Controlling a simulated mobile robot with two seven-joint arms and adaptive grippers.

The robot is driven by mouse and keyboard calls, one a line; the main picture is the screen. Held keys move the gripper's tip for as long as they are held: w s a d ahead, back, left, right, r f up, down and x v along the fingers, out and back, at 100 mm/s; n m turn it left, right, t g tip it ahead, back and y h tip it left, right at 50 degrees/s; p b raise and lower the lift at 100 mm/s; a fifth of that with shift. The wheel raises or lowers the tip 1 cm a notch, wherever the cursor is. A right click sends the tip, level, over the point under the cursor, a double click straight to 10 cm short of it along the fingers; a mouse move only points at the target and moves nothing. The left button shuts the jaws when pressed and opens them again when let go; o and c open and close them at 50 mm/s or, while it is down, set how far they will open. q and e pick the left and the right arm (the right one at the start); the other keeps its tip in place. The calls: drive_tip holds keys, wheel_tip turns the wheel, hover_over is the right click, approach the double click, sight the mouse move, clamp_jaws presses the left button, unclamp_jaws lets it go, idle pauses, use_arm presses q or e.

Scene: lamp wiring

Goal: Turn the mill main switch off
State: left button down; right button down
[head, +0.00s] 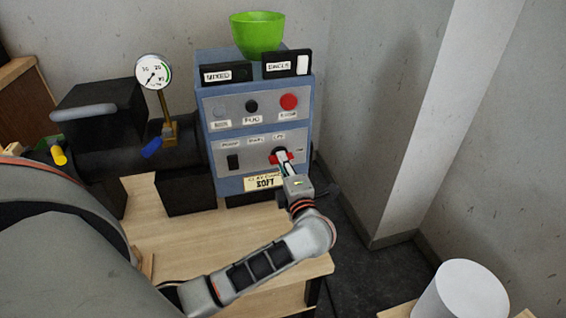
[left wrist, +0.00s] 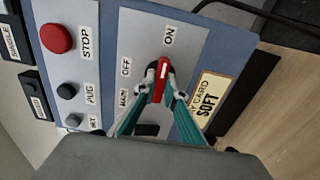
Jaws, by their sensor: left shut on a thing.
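The mill main switch is a red rotary handle (left wrist: 162,72) with a white stripe, on the grey front panel of a blue control box (head: 206,130). In the left wrist view the handle points roughly toward the ON label (left wrist: 169,34), and the OFF label (left wrist: 126,67) lies to its left. In the head view red parts of the switch (head: 273,158) show around my fingers. My left gripper (head: 281,158) is shut on the handle, one finger on each side (left wrist: 160,91). The fingers cover part of it. My right gripper is not in view.
A red STOP button (head: 289,101) sits above the switch. A green bowl (head: 257,33) stands on the box. A pressure gauge (head: 153,72) and a blue lever (head: 151,147) are to the left. A white cylinder (head: 462,290) is at lower right. The bare wooden bench (head: 190,240) lies in front.

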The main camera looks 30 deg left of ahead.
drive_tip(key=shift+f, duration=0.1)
use_arm(q)
drive_tip(key=n+b, duration=0.9)
drive_tip(key=n, duration=0.9)
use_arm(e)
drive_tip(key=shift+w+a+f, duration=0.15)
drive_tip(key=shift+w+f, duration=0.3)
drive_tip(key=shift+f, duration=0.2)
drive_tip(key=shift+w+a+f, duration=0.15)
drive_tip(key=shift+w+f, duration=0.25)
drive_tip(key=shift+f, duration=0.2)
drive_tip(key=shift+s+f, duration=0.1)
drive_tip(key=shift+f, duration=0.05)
